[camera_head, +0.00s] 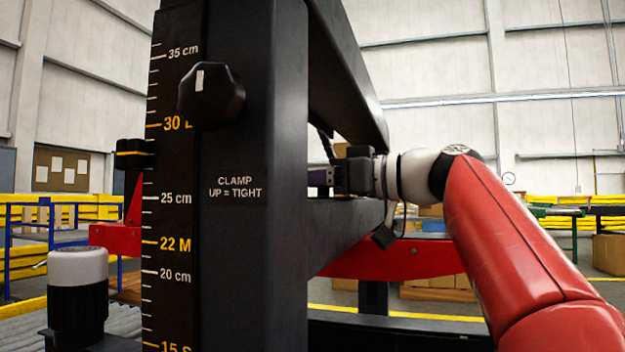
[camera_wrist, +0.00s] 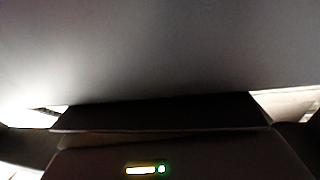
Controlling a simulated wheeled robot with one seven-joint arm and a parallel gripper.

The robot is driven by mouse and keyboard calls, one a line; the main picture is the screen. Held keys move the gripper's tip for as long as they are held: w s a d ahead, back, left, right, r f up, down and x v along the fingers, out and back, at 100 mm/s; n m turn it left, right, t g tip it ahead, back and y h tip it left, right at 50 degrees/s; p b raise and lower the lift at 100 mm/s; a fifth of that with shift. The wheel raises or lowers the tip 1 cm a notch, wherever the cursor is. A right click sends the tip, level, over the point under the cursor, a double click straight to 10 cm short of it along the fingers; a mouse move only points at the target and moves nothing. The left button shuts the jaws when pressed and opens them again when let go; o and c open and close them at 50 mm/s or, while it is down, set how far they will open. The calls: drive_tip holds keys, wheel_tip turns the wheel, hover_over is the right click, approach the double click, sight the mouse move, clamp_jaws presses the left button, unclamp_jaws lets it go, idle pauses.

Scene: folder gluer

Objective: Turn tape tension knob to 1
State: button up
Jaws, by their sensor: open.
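No knob labelled tape tension can be made out in either view. A black lobed knob (camera_head: 212,96) with a white mark pointing about upward is on the black upright post (camera_head: 250,270), above the words "CLAMP UP = TIGHT". My gripper (camera_head: 322,180) is to the right of the post, inside the black frame, pointing left. Its fingertips are partly hidden by the post. It is open, and I see nothing held. In the wrist view a plain grey surface (camera_wrist: 160,50) fills the upper part, close to the camera; no knob shows there.
A scale (camera_head: 172,220) marked in centimetres runs down the post's left side, with a black pointer block (camera_head: 134,154). A black cylinder with a grey top (camera_head: 78,280) stands lower left. The slanted black frame bars (camera_head: 345,60) and a red beam (camera_head: 405,260) surround my gripper closely.

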drive_tip(key=shift+c, duration=0.4)
drive_tip(key=c, duration=0.9)
drive_tip(key=shift+o, duration=0.2)
drive_tip(key=shift+r+n+g+y+p, duration=0.1)
drive_tip(key=shift+n+g+y+p, duration=0.2)
drive_tip(key=shift+n+g+p, duration=0.25)
drive_tip(key=n+g+y+p, duration=0.1)
drive_tip(key=g, duration=0.2)
drive_tip(key=shift+s+r+n+p, duration=0.1)
drive_tip(key=shift+r+n+p, duration=0.05)
drive_tip(key=shift+n+p, duration=0.25)
drive_tip(key=n+g+p, duration=0.2)
drive_tip(key=g, duration=0.1)
drive_tip(key=n+g+p, duration=0.1)
drive_tip(key=g, duration=0.1)
drive_tip(key=shift+s+n+g+y+p, duration=0.25)
drive_tip(key=shift+s+y+p, duration=0.05)
drive_tip(key=shift+y+p, duration=0.1)
drive_tip(key=n+g+p, duration=0.1)
drive_tip(key=g, duration=0.1)
drive_tip(key=n+g+p, duration=0.1)
drive_tip(key=g, duration=0.1)
drive_tip(key=n+g+h+p, duration=0.1)
drive_tip(key=shift+s+n+g+p, duration=0.3)
drive_tip(key=shift+s+n+g, duration=0.05)
drive_tip(key=shift+n+g, duration=0.05)
drive_tip(key=shift+f+g, duration=0.25)
drive_tip(key=shift+g, duration=0.05)
